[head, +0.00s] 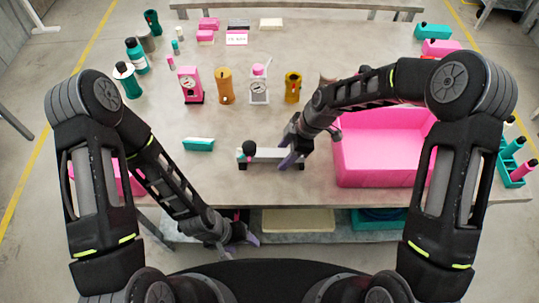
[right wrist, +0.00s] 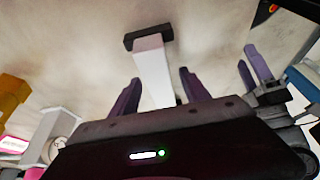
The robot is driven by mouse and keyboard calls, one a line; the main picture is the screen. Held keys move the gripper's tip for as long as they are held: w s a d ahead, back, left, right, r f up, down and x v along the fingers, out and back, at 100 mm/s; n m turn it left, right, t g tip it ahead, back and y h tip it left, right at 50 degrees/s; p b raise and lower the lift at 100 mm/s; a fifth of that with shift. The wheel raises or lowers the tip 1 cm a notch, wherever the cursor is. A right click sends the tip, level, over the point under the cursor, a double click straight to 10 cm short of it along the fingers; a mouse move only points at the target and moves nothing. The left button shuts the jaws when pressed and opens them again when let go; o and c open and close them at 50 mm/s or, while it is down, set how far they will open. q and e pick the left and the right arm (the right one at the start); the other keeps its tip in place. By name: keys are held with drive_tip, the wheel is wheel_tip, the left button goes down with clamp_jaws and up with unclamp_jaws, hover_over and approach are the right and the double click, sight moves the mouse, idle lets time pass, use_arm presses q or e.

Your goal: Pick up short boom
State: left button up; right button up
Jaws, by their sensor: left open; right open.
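A pale grey bar with dark ends, which I take to be the short boom (head: 268,154), lies near the front middle of the table. In the right wrist view the white bar (right wrist: 153,70) runs between the two fingers, with a dark end cap beyond them. My right gripper (head: 293,160) is open around the bar's right part; I cannot tell whether a finger touches it. My left gripper (head: 245,238) is open and empty in front of the table edge, low down. Its purple fingers also show in the right wrist view (right wrist: 250,70).
A large pink bin (head: 385,180) stands right of the bar. A teal block (head: 198,144) lies to its left. Bottles (head: 136,55) stand at the back left.

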drive_tip(key=shift+c, duration=0.5)
clamp_jaws()
idle(0.5)
